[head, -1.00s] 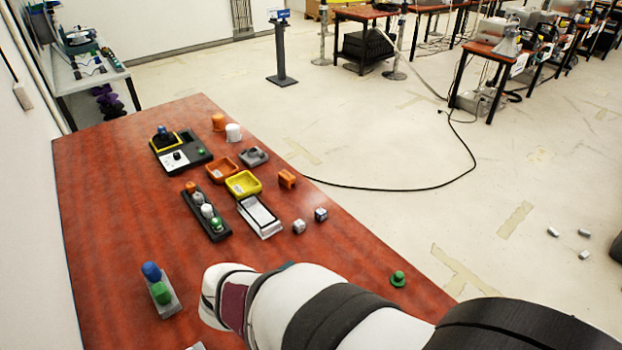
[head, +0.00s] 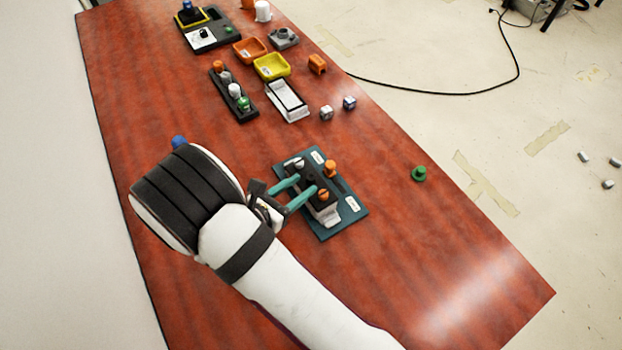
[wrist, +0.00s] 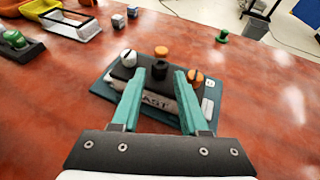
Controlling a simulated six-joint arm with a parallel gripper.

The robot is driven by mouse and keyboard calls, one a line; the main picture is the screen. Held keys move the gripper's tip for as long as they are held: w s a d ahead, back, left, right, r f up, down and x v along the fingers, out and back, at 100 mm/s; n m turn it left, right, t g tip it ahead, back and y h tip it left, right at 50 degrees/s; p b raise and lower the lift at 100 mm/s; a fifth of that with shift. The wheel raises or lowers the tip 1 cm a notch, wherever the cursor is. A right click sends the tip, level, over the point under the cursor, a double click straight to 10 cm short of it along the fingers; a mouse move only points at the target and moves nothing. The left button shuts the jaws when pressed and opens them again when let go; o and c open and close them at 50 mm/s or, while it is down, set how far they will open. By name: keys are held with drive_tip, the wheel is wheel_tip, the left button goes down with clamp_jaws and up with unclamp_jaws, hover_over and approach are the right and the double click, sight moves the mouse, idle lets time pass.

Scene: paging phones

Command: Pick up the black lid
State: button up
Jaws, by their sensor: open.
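A small black lid (wrist: 160,67) sits in the middle of a dark-topped block (wrist: 158,98) with lettering on its front. In the head view the black lid (head: 310,180) shows small, near the fingertips. The block stands on a teal plate (head: 350,218). My gripper (wrist: 160,76) is open, its two teal fingers apart, pointing at the lid. The lid appears between the fingertips in the wrist view; I cannot tell whether they reach around it. In the head view my gripper (head: 307,184) is low at the plate's left side.
Beside the lid are a white knob (wrist: 128,57) and an orange knob (wrist: 196,76); another orange piece (wrist: 161,51) is behind. A green piece (head: 419,174) stands to the right. Trays, including a yellow one (head: 271,66), are farther back. The front right of the table is clear.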

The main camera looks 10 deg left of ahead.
drive_tip(key=shift+x, duration=1)
clamp_jaws()
drive_tip(key=shift+r, duration=0.1)
